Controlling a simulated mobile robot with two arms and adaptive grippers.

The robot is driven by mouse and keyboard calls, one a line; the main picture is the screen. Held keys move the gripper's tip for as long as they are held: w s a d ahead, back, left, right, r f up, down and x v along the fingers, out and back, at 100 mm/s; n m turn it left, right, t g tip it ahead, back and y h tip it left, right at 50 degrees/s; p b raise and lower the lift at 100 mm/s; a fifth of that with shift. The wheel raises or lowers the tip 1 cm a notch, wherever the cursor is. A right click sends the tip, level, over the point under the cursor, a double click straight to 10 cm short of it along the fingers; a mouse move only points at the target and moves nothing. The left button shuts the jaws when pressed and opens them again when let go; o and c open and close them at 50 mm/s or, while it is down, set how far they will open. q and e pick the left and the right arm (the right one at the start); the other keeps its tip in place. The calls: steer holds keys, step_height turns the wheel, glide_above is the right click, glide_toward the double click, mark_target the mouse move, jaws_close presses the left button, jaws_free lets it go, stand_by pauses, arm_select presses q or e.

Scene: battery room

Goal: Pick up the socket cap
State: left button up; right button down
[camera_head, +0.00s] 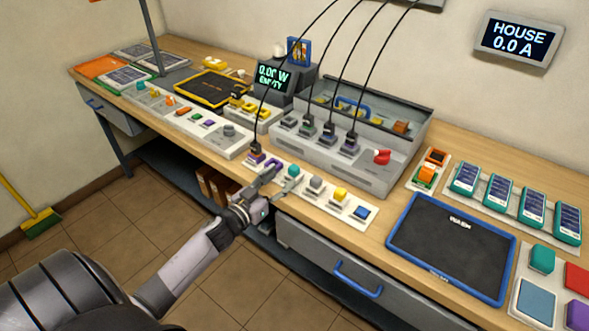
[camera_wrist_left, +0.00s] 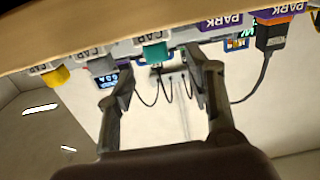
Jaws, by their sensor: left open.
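A row of caps stands on a white strip (camera_head: 325,205) at the bench's front edge: teal cap (camera_head: 293,170), grey cap (camera_head: 316,182), yellow cap (camera_head: 340,194) and blue cap (camera_head: 362,212). My left gripper (camera_head: 280,182) is open at the front edge, just before the teal cap. In the left wrist view, the teal cap (camera_wrist_left: 154,54) shows beyond and between the open fingers (camera_wrist_left: 165,78), apparently untouched. The grey cap (camera_wrist_left: 97,61) and yellow cap (camera_wrist_left: 57,76) lie to its left there, beside "CAP" labels. My right gripper is not in view.
Purple "PARK" places (camera_wrist_left: 221,21) adjoin the teal cap, with a cabled plug (camera_wrist_left: 270,38) beside them. A grey socket unit (camera_head: 345,165) with several cabled plugs stands behind the strip. A blue-edged dark mat (camera_head: 450,250) lies to the right.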

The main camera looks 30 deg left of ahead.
mark_target(293, 167)
arm_select(q)
steer(key=shift+w, duration=0.65)
steer(key=w, duration=0.3)
steer(key=w+p, duration=0.1)
steer(key=shift+w+d+r, duration=0.15)
steer(key=shift+d+r, duration=0.05)
steer(key=shift+d, duration=0.2)
steer(key=shift+w+f, duration=0.1)
steer(key=shift+w, duration=0.3)
steer(key=shift+s, duration=0.1)
steer(key=shift+c, duration=0.6)
steer(key=c, duration=0.9)
